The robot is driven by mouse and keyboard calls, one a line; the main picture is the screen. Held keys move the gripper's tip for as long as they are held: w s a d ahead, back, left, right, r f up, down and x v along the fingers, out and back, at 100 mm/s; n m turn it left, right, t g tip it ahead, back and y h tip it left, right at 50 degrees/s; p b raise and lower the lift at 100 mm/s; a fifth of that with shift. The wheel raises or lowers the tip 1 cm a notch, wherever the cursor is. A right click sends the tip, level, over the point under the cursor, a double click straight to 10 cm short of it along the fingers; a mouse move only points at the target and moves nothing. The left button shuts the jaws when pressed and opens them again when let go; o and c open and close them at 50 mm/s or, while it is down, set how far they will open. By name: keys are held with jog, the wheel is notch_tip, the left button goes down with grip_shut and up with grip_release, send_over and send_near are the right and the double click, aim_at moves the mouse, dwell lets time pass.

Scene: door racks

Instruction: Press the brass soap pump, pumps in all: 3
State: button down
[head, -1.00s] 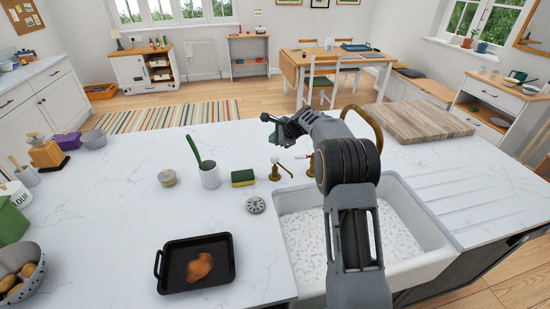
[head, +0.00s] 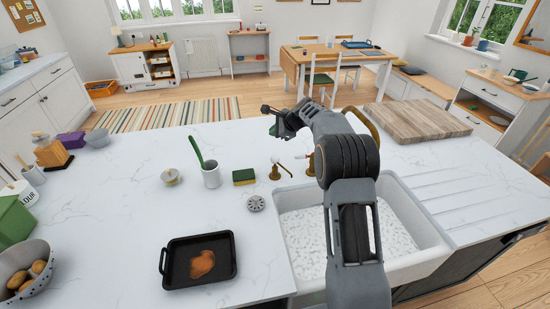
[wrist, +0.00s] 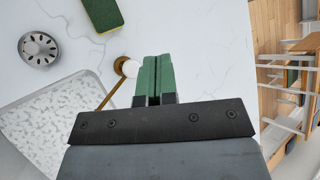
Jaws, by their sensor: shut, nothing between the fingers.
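The brass soap pump (head: 275,174) stands upright on the white counter behind the sink, beside the sponge, with a pale top and a thin spout pointing to the lower right. In the wrist view its pale round top (wrist: 130,68) lies just left of the fingers, and its brass spout (wrist: 108,97) runs down-left toward the sink. My gripper (head: 266,108) is above and apart from the pump in the head view. In the wrist view its green fingers (wrist: 153,60) are together with nothing held.
The white sink (head: 415,235) is at the front, with a brass tap (head: 365,122) partly behind my arm. A sponge (head: 243,177), a grey drain strainer (head: 256,203) and a cup (head: 211,175) are left of the pump. A wooden board (head: 420,122) lies right.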

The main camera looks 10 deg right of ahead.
aim_at(275, 158)
jog(key=shift+f+b, duration=3.4)
jog(key=shift+f, duration=0.9)
jog(key=shift+f, duration=0.2)
jog(key=shift+f, duration=0.25)
jog(key=shift+f+b, duration=0.85)
jog(key=shift+f, duration=0.15)
jog(key=shift+r, duration=0.15)
jog(key=shift+r+p, duration=1.05)
jog(key=shift+r, duration=0.15)
jog(key=shift+r, duration=0.2)
jog(key=shift+r+p, duration=2.05)
jog(key=shift+r, duration=0.3)
